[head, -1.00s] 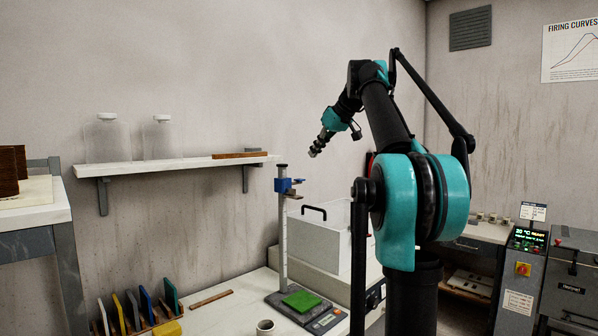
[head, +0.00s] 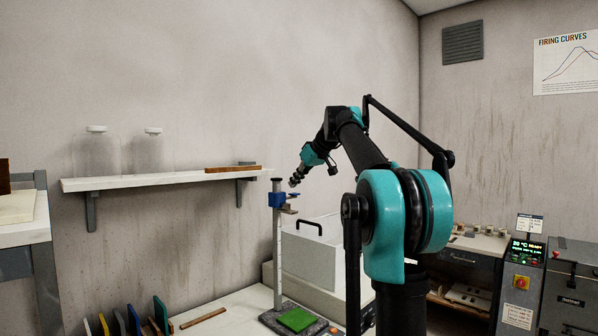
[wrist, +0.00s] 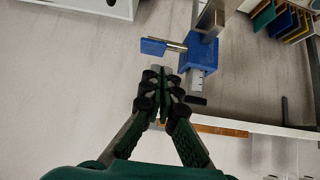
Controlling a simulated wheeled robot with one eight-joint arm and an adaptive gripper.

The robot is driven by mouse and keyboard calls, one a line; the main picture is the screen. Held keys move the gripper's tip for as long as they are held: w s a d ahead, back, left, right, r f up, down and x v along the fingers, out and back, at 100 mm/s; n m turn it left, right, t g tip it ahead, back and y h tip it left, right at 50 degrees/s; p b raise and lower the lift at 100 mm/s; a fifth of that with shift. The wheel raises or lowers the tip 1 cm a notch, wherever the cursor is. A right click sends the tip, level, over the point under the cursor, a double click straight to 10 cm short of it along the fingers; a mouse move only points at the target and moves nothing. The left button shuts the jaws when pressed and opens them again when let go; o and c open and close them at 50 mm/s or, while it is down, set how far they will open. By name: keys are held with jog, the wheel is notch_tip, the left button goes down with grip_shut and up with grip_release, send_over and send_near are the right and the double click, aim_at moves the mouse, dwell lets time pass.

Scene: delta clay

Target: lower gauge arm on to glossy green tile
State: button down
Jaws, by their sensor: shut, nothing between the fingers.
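The glossy green tile (head: 296,319) lies on the dark base of the height gauge. A pale upright post (head: 278,250) rises behind the tile. A blue carriage (head: 277,199) sits high on this post, with the gauge arm (head: 289,210) sticking out to the right, well above the tile. The wrist view shows the blue carriage (wrist: 202,50) and a blue tab (wrist: 154,47) on a short metal rod. My gripper (head: 293,183) is shut and empty, just above and right of the carriage. In the wrist view, my fingertips (wrist: 160,72) are close to the tab; contact cannot be told.
A white wall shelf (head: 160,180) with two clear jars is behind and left of the post. A white lidded box (head: 305,255) with a black handle stands right of the post. Several coloured tiles (head: 135,320) stand in a rack at lower left.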

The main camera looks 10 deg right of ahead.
jog(key=shift+f, duration=0.9)
jog(key=shift+f, duration=0.1)
notch_tip(320, 180, down, 34)
jog(key=shift+f, duration=0.2)
jog(key=shift+r, duration=0.1)
